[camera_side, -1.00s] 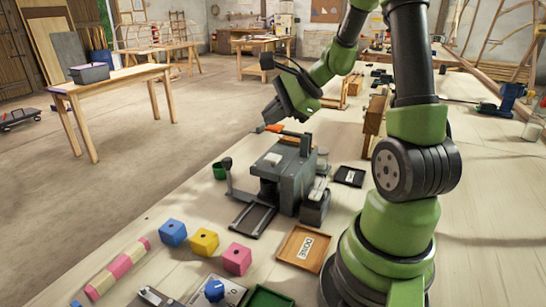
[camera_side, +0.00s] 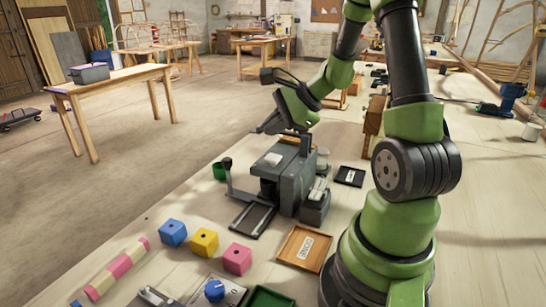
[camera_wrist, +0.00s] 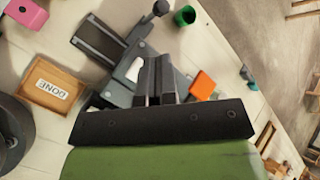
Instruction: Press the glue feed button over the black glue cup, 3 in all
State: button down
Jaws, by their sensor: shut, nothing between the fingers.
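A dark grey machine (camera_side: 285,175) stands on the bench in the side view, with a pale plate (camera_side: 273,158) on its face. My gripper (camera_side: 265,129) is shut and empty, tilted down just above the top of the machine. In the wrist view my gripper's fingers (camera_wrist: 156,62) lie together over the machine (camera_wrist: 110,92). An orange block (camera_wrist: 203,85) shows beside them; my gripper hides it in the side view. A green cup (camera_side: 221,169) stands left of the machine, and also shows in the wrist view (camera_wrist: 185,15). I cannot single out the glue feed button or a black glue cup.
A wooden tray marked DONE (camera_side: 303,248) lies in front of the machine. Blue (camera_side: 173,233), yellow (camera_side: 204,242) and pink (camera_side: 237,259) blocks and a striped bar (camera_side: 118,268) lie at the front left. A small black tray (camera_side: 349,176) is right of the machine.

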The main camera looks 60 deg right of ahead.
aim_at(273, 158)
jog(key=shift+f, duration=1.9)
jog(key=shift+f, duration=0.1)
dwell(0.5)
jog(key=shift+f, duration=0.3)
jog(key=shift+f, duration=0.75)
dwell(0.8)
jog(key=shift+r, duration=1.2)
jog(key=shift+r, duration=2.45)
